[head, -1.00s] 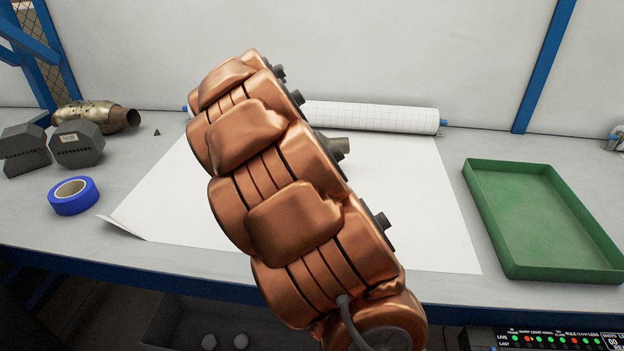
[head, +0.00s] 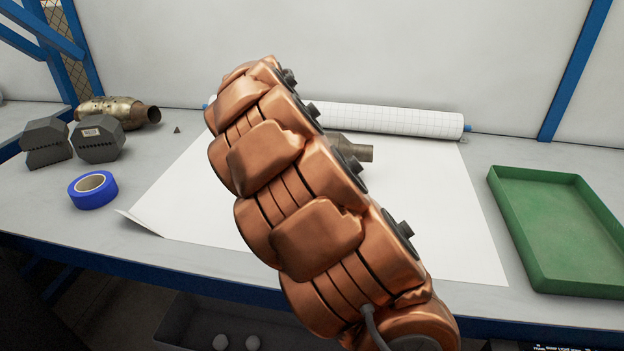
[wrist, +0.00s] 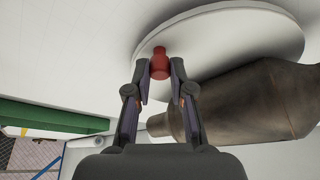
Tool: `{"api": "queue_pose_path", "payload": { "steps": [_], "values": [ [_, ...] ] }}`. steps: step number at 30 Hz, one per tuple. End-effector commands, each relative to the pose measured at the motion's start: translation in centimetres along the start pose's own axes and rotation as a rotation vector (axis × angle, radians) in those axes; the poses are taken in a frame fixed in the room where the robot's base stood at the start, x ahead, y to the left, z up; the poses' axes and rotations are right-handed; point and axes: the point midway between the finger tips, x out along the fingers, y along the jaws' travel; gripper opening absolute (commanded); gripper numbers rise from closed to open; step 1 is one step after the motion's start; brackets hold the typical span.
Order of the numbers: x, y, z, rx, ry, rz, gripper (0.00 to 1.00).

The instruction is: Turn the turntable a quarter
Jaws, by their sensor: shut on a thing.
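In the wrist view, the turntable (wrist: 230,30) is a round pale disc with a red knob (wrist: 160,60) near its rim. My gripper (wrist: 160,80) is shut on the red knob, one finger on each side. A brownish metal converter (wrist: 255,100) lies on the turntable beside the gripper. In the head view, my copper-coloured arm hides the turntable, the knob and the gripper.
White paper (head: 440,210) covers the bench middle, with a roll (head: 390,118) behind. A green tray (head: 565,230) stands at right. Blue tape (head: 92,190), dark grey blocks (head: 98,138) and another converter (head: 118,110) are at left.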

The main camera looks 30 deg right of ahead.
Motion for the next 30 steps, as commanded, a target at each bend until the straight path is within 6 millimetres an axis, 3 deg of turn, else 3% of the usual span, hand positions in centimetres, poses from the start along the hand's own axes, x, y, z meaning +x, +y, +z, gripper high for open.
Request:
{"api": "queue_pose_path", "payload": {
  "steps": [4, 5, 12, 23, 30],
  "values": [
    [-0.1, -0.1, -0.1, 0.0, 0.003, -0.004, 0.0],
    [-0.1, -0.1, -0.1, 0.0, 0.003, -0.004, 0.24],
    [-0.1, 0.0, -0.1, -0.001, 0.002, -0.002, 0.47],
    [-0.5, 0.0, -0.1, -0.001, 0.001, -0.001, 0.47],
    [-4.0, -0.2, -0.1, -0.002, 0.001, -0.007, 0.47]
  ]
}}
